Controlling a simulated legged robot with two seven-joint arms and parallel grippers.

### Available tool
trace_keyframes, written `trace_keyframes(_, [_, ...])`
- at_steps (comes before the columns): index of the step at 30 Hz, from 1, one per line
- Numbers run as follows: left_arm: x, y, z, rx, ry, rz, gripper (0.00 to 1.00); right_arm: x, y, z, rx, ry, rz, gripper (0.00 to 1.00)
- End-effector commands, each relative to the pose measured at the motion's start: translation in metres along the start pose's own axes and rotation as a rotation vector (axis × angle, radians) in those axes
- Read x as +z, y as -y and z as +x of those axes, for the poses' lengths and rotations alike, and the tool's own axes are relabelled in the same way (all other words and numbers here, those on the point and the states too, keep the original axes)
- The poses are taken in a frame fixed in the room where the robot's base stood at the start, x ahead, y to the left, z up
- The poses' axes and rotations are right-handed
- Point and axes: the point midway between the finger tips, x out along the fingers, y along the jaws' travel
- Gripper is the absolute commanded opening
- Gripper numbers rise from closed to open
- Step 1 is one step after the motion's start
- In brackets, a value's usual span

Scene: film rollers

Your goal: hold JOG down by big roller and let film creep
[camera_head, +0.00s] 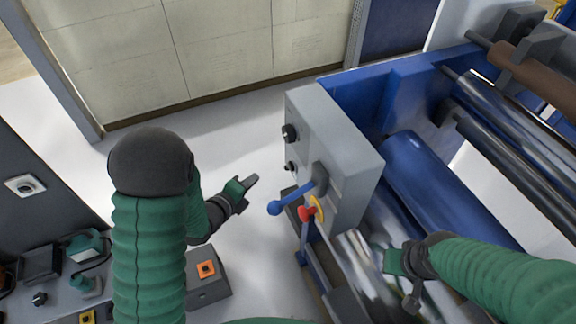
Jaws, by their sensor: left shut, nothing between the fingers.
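A large blue roller (440,195) and a shiny metal roller (362,262) lie side by side in the machine on the right. The grey control box (352,165) at their end carries black knobs (290,132), a blue-ended lever (292,198) and a red knob with yellow behind it (312,211). I cannot read any JOG label. My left gripper (250,184) is shut and empty, left of the grey box and apart from it. My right gripper (400,278) is over the metal roller; its fingers are too unclear to tell their opening or contact.
A small grey box with an orange button (206,268) stands at lower left, beside my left arm. A dark bench with several green and black items (85,250) is farther left. Pale floor (235,135) is clear between the cream wall panels and the machine.

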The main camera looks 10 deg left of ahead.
Motion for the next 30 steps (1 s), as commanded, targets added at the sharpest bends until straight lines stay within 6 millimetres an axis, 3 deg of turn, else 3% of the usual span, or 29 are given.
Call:
trace_keyframes(9, [-0.023,0.025,0.032,-0.002,-0.005,-0.001,0.00,-0.002,0.000,-0.010,0.000,0.000,0.001,0.00])
trace_keyframes(15, [-0.033,0.033,0.048,-0.002,-0.002,-0.001,0.00,-0.001,0.000,-0.003,0.000,0.000,0.000,0.00])
trace_keyframes(30, [-0.037,0.037,0.052,0.000,-0.001,-0.003,0.00,-0.001,0.000,-0.003,0.000,0.000,0.001,0.00])
